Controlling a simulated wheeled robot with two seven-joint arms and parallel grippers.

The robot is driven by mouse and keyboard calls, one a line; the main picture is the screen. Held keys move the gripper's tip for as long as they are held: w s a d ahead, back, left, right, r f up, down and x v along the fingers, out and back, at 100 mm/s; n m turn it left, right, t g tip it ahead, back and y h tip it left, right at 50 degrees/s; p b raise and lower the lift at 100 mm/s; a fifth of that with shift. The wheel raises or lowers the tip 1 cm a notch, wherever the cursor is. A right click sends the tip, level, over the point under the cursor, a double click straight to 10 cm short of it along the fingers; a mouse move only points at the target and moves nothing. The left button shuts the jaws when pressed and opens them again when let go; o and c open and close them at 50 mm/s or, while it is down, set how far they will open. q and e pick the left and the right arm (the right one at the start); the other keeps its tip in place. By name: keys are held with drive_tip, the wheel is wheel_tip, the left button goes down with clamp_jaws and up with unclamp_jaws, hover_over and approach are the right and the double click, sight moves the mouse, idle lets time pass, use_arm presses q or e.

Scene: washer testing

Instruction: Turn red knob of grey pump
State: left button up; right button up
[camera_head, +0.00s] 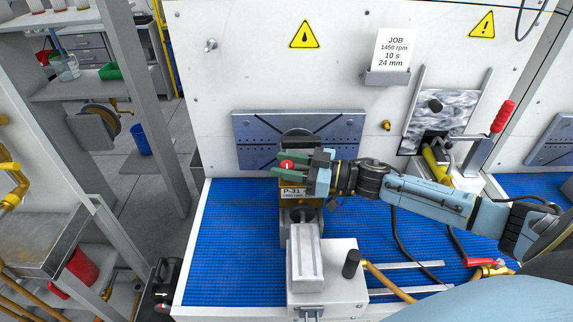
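The red knob (287,165) is a small red disc with a white mark, on the upper part of the pump labelled P-31 (292,191). The pump's labelled part looks yellow-brown, with a grey body and motor (305,258) in front of it. My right gripper (284,166) reaches in from the right, its green fingers spread on either side of the knob, one above and one below. I cannot tell whether the fingers touch the knob. The pump's right side is partly hidden behind the gripper. My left gripper is not in view.
A blue ribbed mat (235,250) covers the bench. A slotted metal plate (255,128) is on the white wall behind. To the right stand a toggle clamp with red handle (503,116) and hoses. A job card (395,47) hangs above. The mat's left part is clear.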

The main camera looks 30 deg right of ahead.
drive_tip(key=v, duration=1.3)
drive_tip(key=shift+s, duration=0.2)
drive_tip(key=shift+d, duration=0.1)
idle(0.3)
